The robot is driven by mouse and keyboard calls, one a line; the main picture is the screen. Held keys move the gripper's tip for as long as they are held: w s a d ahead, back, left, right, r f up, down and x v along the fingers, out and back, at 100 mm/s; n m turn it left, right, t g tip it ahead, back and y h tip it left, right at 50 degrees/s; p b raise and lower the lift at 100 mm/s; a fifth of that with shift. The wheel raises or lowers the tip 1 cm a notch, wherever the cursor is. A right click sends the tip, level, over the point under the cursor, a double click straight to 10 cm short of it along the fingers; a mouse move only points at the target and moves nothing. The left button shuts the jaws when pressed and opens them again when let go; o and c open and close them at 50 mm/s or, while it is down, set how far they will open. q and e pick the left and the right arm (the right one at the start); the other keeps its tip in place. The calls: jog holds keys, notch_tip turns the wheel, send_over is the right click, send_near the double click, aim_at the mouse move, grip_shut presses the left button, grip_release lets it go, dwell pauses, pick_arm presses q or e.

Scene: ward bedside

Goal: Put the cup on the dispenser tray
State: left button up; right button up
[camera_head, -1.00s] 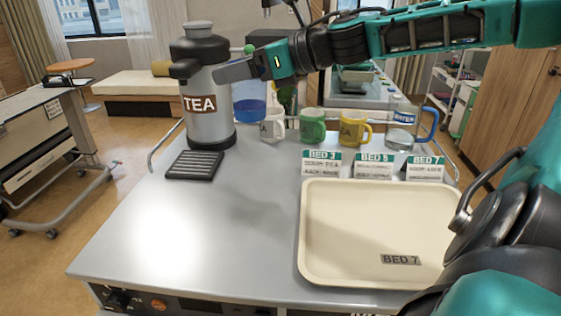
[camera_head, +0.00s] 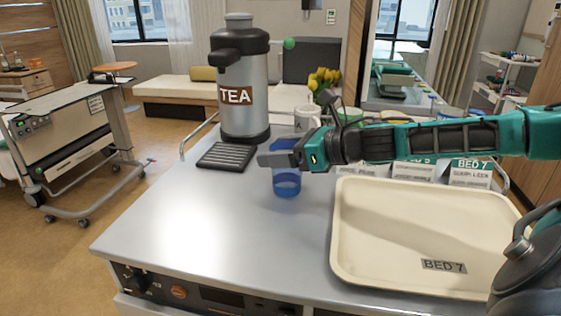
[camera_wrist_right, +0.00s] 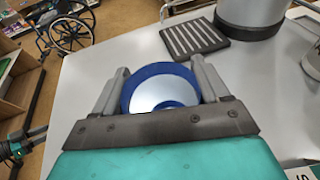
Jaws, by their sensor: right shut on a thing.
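A translucent blue cup (camera_head: 286,182) is held upright over the counter, left of the cream tray. My right gripper (camera_head: 275,159) is shut on it near the rim. In the right wrist view the cup (camera_wrist_right: 161,88) sits between the two fingers (camera_wrist_right: 160,92), its round opening towards the camera. I cannot tell whether its base touches the counter. The dispenser tray, a dark ribbed drip tray (camera_head: 227,157), lies left of and behind the cup, apart from it. It also shows in the right wrist view (camera_wrist_right: 194,38).
The silver TEA dispenser (camera_head: 240,85) stands behind the drip tray. A cream BED 7 tray (camera_head: 420,225) fills the counter's right side. The counter's (camera_head: 190,225) front left is clear.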

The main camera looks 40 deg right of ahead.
jog(key=shift+f, duration=0.45)
jog(key=o, duration=1.4)
pick_arm(q)
jog(key=shift+w+d+r, duration=0.15)
jog(key=shift+w+d, duration=0.05)
jog(key=shift+w, duration=0.05)
